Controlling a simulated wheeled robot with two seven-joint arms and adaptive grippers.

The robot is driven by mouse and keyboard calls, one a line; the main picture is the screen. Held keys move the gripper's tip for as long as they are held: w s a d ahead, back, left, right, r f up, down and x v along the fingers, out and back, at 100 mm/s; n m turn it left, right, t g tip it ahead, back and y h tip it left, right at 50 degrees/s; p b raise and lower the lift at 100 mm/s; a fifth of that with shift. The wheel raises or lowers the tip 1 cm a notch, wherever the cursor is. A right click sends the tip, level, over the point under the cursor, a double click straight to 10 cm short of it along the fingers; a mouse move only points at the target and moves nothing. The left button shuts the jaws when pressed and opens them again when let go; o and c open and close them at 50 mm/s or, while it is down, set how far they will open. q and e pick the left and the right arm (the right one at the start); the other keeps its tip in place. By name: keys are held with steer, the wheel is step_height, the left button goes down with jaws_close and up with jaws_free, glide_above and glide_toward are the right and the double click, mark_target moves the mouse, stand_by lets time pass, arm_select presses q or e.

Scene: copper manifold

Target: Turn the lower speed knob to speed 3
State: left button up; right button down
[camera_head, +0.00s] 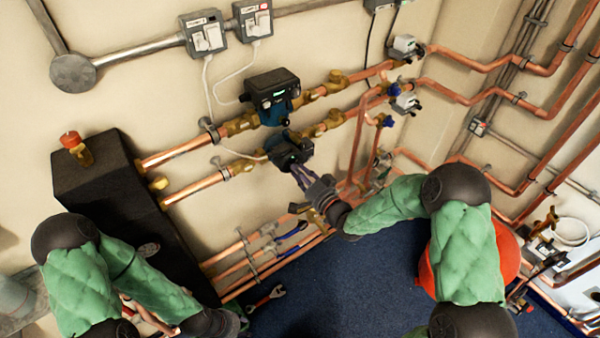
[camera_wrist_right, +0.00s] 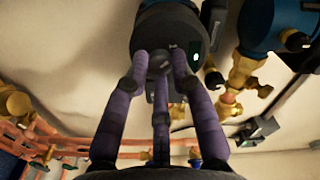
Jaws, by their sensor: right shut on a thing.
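The lower pump (camera_head: 291,146) is a dark unit on the lower copper pipe. Its dark round head (camera_wrist_right: 165,28) fills the top middle of the right wrist view. My right gripper (camera_head: 298,170) reaches up to the pump's front with its purple fingers. In the right wrist view, the fingertips (camera_wrist_right: 160,65) are shut around a small dark knob (camera_wrist_right: 160,60) on the pump face. The fingers hide most of the knob, and its speed mark cannot be read. My left gripper (camera_head: 232,318) is low at the left, partly hidden behind its wrist, far from the pump.
The upper pump (camera_head: 272,92), with a lit display, sits just above. Copper pipes (camera_head: 180,150) and brass valves (camera_head: 240,124) run beside both pumps. A black box (camera_head: 90,175) stands at the left. An orange-red bucket (camera_head: 507,250) stands behind my right arm. The blue floor (camera_head: 330,290) is mostly clear.

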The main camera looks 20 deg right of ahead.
steer(key=shift+d+m+p, duration=0.1)
steer(key=shift+m+p, duration=1.7)
steer(key=shift+m, duration=6.9)
steer(key=shift+f, duration=0.1)
steer(key=c, duration=1.1)
jaws_free()
steer(key=shift+o, duration=0.2)
steer(key=v, duration=1.2)
